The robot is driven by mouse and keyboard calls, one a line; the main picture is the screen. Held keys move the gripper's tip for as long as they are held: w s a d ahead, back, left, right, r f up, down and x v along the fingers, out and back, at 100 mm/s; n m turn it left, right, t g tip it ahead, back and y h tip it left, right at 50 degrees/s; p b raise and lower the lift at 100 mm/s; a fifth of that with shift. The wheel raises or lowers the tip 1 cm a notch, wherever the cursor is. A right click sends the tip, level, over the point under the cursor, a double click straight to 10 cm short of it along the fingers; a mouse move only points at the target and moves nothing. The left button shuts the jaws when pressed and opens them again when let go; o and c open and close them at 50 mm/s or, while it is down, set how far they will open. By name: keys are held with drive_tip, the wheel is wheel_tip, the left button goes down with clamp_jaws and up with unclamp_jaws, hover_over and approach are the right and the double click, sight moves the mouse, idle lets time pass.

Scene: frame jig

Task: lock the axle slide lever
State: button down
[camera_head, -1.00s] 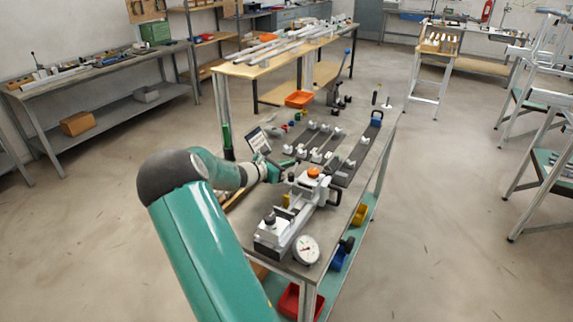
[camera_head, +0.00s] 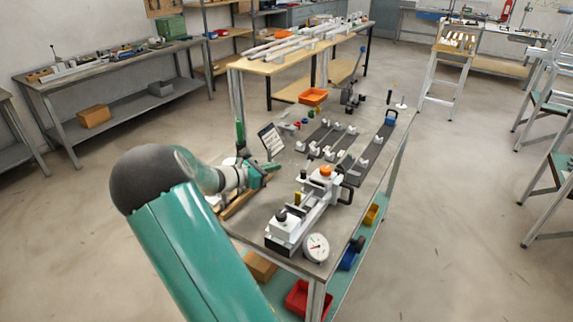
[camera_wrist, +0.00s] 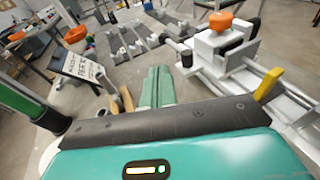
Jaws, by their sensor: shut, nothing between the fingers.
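The grey-white axle fixture (camera_head: 305,218) sits near the front of the bench. It carries an orange knob (camera_head: 325,171), a small yellow upright piece (camera_head: 297,198) and a black handle (camera_head: 347,190) on its right. I cannot tell for sure which part is the slide lever. In the wrist view the orange knob (camera_wrist: 220,21) and the tilted yellow piece (camera_wrist: 268,83) show at the right. My gripper (camera_head: 271,169) is left of the fixture, apart from it. Its green fingers (camera_wrist: 157,85) are shut together and empty, pointing past the fixture's left side.
A dial gauge (camera_head: 316,247) stands at the fixture's near end. A tilted display panel (camera_head: 271,141) and a green cylinder (camera_head: 240,133) are beyond my gripper. Dark rails with white blocks (camera_head: 340,141) and an orange tray (camera_head: 313,96) lie farther back. Bare bench lies left of the fixture.

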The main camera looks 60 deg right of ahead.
sight(307, 166)
drive_tip(key=w+d+r+m+y, duration=0.25)
drive_tip(key=m+y, duration=0.25)
drive_tip(key=m, duration=1.1)
drive_tip(key=w+d+r+m+y, duration=0.2)
drive_tip(key=r+m+y, duration=0.15)
drive_tip(key=m, duration=1.25)
drive_tip(key=shift+y, duration=0.25)
drive_tip(key=x, duration=0.9)
drive_tip(key=shift+w+d+f, duration=0.1)
drive_tip(key=shift+d+f, duration=0.1)
drive_tip(key=shift+f, duration=0.05)
drive_tip(key=s, duration=0.3)
drive_tip(key=shift+s+d, duration=0.2)
drive_tip(key=shift+d, duration=0.2)
drive_tip(key=shift+s+d+r, duration=0.1)
drive_tip(key=shift+s+d, duration=0.05)
drive_tip(key=shift+s, duration=0.3)
drive_tip(key=shift+w, duration=0.1)
